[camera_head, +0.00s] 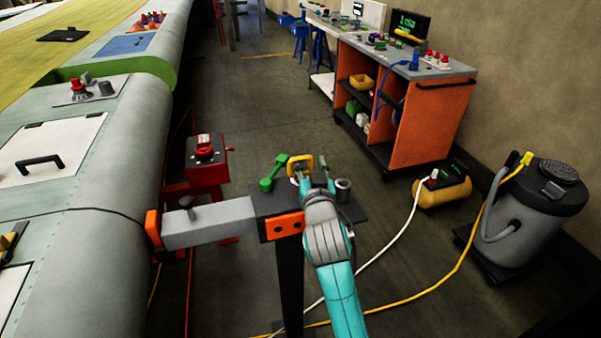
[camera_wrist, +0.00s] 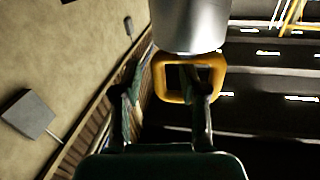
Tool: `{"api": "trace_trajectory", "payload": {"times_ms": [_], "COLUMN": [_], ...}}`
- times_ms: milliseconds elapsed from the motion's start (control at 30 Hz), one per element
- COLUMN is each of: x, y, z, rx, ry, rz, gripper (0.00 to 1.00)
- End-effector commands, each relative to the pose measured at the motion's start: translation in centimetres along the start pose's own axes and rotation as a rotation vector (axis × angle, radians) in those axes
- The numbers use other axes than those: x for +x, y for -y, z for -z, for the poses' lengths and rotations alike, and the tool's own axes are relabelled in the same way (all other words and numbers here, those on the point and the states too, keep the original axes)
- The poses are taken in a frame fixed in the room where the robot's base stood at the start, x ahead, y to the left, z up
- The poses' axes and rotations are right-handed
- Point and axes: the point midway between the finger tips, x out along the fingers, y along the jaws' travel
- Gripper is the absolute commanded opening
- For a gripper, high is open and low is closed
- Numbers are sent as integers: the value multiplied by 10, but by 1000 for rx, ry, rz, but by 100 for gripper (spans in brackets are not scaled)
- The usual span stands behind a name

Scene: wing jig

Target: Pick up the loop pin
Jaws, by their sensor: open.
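The loop pin shows as a yellow square loop (camera_head: 300,161) above the dark plate of the jig stand in the head view. In the wrist view the yellow loop (camera_wrist: 164,82) faces me, just below a silver cylinder (camera_wrist: 190,25); I cannot tell whether the two are joined. My gripper (camera_head: 313,178) is at the loop, above the plate. In the wrist view my gripper (camera_wrist: 167,95) is open, with the loop near its fingertips, closer to the right finger, which overlaps it. Contact cannot be told. The lower part of the pin is hidden.
A green handle (camera_head: 268,183) stands left of the loop, and a grey cylinder (camera_head: 343,188) stands to the right. A grey beam (camera_head: 210,222) with orange ends joins the stand to the wing (camera_head: 110,210). Hoses cross the floor on the right.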

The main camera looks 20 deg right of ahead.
Motion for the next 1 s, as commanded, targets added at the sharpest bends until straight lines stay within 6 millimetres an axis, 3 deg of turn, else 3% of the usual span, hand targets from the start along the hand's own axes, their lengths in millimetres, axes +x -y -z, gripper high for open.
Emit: {"api": "trace_trajectory", "payload": {"times_ms": [300, 467, 500, 867, 1000], "x": [5, 5, 5, 5, 5], "y": [0, 0, 0, 0, 1], "z": [-1, -1, -1, 2, 17], "rx": [0, -1, -1, 0, 0], "ry": [1, 1, 1, 0, -4], "rz": [1, 1, 1, 1, 0], "gripper": [42, 2, 0, 0, 0]}}
